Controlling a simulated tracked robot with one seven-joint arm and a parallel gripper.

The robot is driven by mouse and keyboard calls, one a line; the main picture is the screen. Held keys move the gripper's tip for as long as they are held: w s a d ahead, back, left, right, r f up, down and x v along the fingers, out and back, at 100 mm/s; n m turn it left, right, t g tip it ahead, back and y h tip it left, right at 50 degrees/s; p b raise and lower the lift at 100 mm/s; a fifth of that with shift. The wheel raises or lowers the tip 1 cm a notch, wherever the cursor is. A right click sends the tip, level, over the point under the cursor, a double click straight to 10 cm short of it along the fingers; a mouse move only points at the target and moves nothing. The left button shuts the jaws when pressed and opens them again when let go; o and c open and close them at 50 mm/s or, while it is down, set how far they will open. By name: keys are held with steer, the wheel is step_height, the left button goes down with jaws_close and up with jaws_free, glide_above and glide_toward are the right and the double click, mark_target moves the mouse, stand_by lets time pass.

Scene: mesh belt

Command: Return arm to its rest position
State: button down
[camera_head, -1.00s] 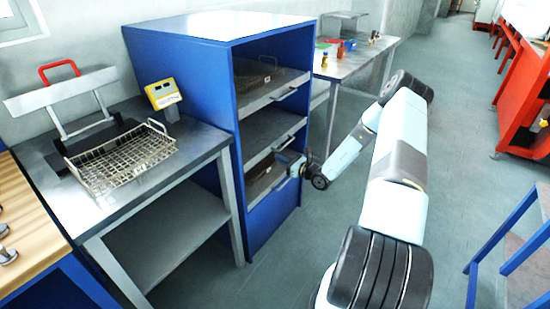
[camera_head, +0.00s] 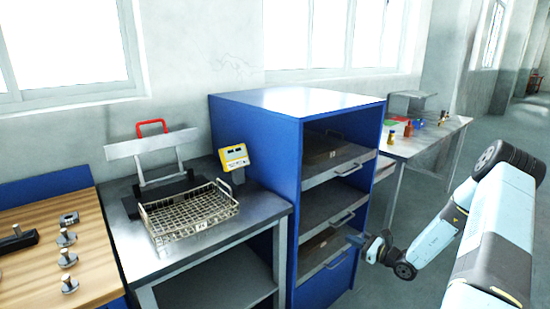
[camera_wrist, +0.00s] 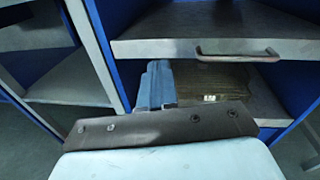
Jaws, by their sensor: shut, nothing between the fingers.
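My arm reaches in from the right of the head view. My gripper (camera_head: 356,240) is at the open front of the blue cabinet (camera_head: 255,170), close to its lowest shelf. In the wrist view my gripper (camera_wrist: 156,84) is shut with nothing between its fingers. It points at the opening under a grey shelf with a handle (camera_wrist: 238,55). From these views I cannot tell whether the fingertips touch the cabinet.
A grey metal table (camera_head: 185,262) left of the cabinet holds a wire basket (camera_head: 190,215) and a scale with a yellow display (camera_head: 234,157). A wooden bench (camera_head: 85,250) is at far left. Another table (camera_head: 425,140) with small coloured items stands behind the cabinet.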

steer(key=s+a+r+n+g+h, duration=0.1)
steer(key=s+a+r+n+g, duration=0.35)
steer(key=r, duration=0.35)
steer(key=s+a+r+n+g+h, duration=0.1)
steer(key=s+a+r+n+g, duration=0.35)
steer(key=r, duration=0.45)
steer(key=s+a+r+n+g, duration=0.3)
steer(key=s+a+r+n, duration=0.15)
steer(key=r+n, duration=0.3)
steer(key=s+d+r+n+t+h, duration=0.2)
steer(key=s+r+n+h, duration=0.2)
steer(key=s+r, duration=0.5)
steer(key=s+d+r+n+t+h, duration=0.1)
steer(key=s+r+n+t+h, duration=0.2)
steer(key=s+r, duration=0.6)
steer(key=s+n+h, duration=0.2)
steer(key=s+h, duration=0.1)
steer(key=s, duration=0.3)
steer(key=shift+s+d, duration=0.4)
